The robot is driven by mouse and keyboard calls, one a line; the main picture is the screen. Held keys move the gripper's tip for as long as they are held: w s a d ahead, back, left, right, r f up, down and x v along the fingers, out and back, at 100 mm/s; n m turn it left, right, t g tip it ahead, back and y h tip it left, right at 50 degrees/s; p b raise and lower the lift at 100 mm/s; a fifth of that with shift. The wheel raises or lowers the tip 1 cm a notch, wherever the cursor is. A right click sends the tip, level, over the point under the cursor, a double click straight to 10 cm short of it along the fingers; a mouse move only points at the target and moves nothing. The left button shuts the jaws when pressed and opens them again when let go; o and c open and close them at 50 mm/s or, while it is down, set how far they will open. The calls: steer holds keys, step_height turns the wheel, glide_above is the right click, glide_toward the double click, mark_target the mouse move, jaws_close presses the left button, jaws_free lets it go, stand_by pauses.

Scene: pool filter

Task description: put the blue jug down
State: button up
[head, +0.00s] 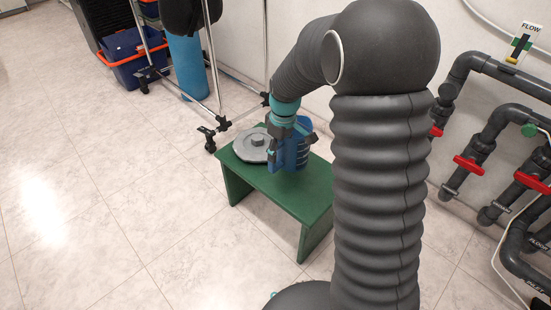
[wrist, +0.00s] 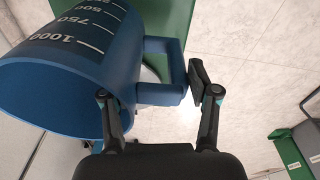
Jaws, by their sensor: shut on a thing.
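The blue jug (head: 292,154) is in my gripper (head: 285,146), over the top of the green bench (head: 300,195). In the wrist view the jug (wrist: 85,75) fills the upper left, with white volume marks on its wall and its open mouth towards the camera. My gripper's fingers (wrist: 155,96) stand on either side of the jug's handle, shut on it. I cannot tell whether the jug's base touches the bench, since its underside is hidden.
A grey round lid (head: 252,147) lies on the bench, left of and close behind the jug. The bench's front right part is bare. A wheeled metal rack stands behind, blue crates (head: 130,58) at back left. Dark pipes with red valve handles (head: 468,165) line the right wall.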

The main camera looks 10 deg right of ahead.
steer(key=shift+w+a+f, duration=0.35)
steer(key=shift+a, duration=0.15)
steer(key=shift+f, duration=2)
steer(key=shift+f, duration=0.15)
steer(key=o, duration=1.6)
